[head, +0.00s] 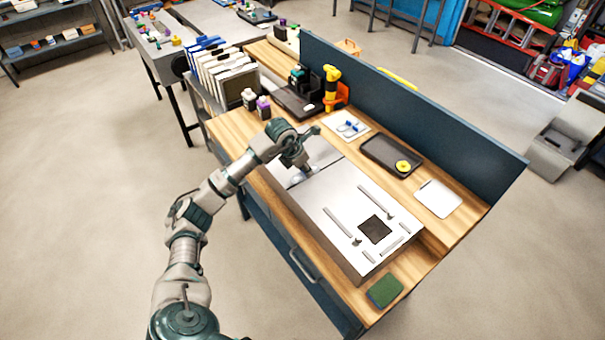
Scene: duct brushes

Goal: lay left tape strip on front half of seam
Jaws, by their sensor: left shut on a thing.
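A pale metal duct (345,205) lies on the wooden workbench. A thin dark seam (326,167) crosses it near its far left end. My left gripper (302,168) is low over the seam, near its front part, pointing down. It is shut on a small pale piece (299,178), which seems to be the left tape strip. The strip is mostly hidden by the gripper, and I cannot tell whether it touches the duct. My right gripper is not in view.
Slots and a dark square opening (375,229) mark the duct's near end. A green pad (385,291) lies at the bench's near corner. A dark tray (392,155) with a yellow roll (403,167) and a white plate (438,198) lie behind. A blue panel (420,110) bounds the back.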

